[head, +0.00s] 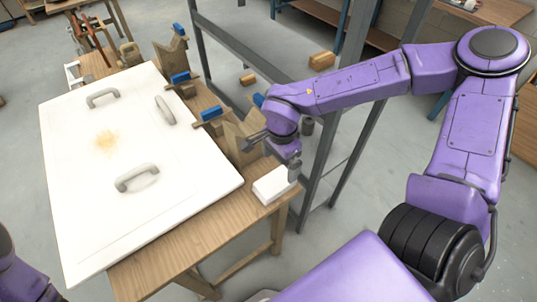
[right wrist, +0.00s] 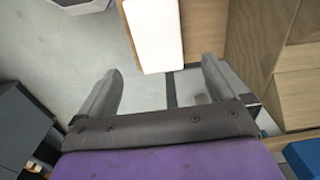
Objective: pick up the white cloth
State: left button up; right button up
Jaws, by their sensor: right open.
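The white cloth (head: 272,186) looks like a flat, folded white block on the right end corner of the wooden bench. It also shows in the right wrist view (right wrist: 155,32), at the top centre ahead of the fingers. My right gripper (head: 294,172) is at the bench's edge, close beside the cloth's upper right in the head view. In the right wrist view the gripper (right wrist: 163,70) has its two fingers wide apart, with nothing between them. Whether a fingertip touches the cloth I cannot tell. My left gripper is out of view; only a bit of purple arm shows at lower left.
A large white panel (head: 80,190) with grey handles and a yellowish stain covers most of the wooden bench (head: 185,250). Wooden blocks with blue clamps (head: 207,115) line its far side. A dark metal frame (head: 340,150) stands behind my right arm.

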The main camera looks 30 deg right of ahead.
aim_at(279, 179)
notch_tip(279, 179, down, 8)
jog(key=shift+s+a+f, duration=0.1)
jog(key=shift+f, duration=0.15)
jog(key=c, duration=1)
notch_tip(279, 179, up, 10)
jog(key=shift+r, duration=0.1)
jog(key=shift+o, duration=0.7)
